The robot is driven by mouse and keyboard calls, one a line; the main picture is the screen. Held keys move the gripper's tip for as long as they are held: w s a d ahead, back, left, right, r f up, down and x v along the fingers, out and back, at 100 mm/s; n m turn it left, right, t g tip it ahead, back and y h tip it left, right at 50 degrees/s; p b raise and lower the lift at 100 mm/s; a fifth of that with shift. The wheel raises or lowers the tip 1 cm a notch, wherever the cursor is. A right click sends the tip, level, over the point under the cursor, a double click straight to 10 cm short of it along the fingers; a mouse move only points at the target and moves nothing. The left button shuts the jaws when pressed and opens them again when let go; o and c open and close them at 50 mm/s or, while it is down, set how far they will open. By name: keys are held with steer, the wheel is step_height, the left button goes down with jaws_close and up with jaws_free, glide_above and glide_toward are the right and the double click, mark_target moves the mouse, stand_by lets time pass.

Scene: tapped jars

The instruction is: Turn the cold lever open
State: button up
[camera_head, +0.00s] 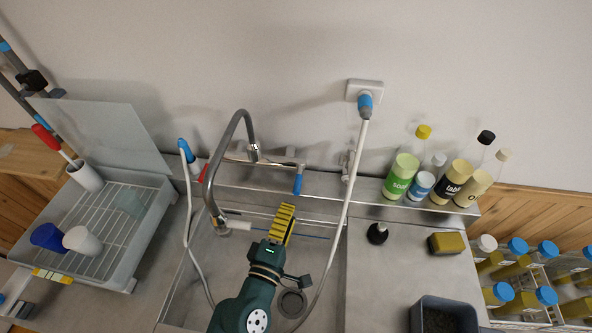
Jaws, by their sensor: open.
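The blue cold lever (298,184) hangs down from the right end of the tap bar behind the sink. A red handle (203,173) shows at the left end of the bar. The tall curved metal spout (238,122) rises between them and arches over the bar. My gripper (287,208), with yellow fingers, is over the sink, just below the blue lever in the picture and apparently apart from it. It is open and seems empty; the gap between the fingers is hard to see from this angle.
The metal sink (187,292) lies below, with a drain (292,303). A white hose (343,215) runs down right of the blue lever. Bottles (402,176) stand along the back ledge. A yellow sponge (446,243) is at right; a dish rack (150,220) is at left.

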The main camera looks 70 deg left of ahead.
mark_target(299, 178)
steer(key=shift+p+x, duration=0.4)
steer(key=shift+x, duration=2.2)
steer(key=shift+w+a, duration=0.15)
jaws_close()
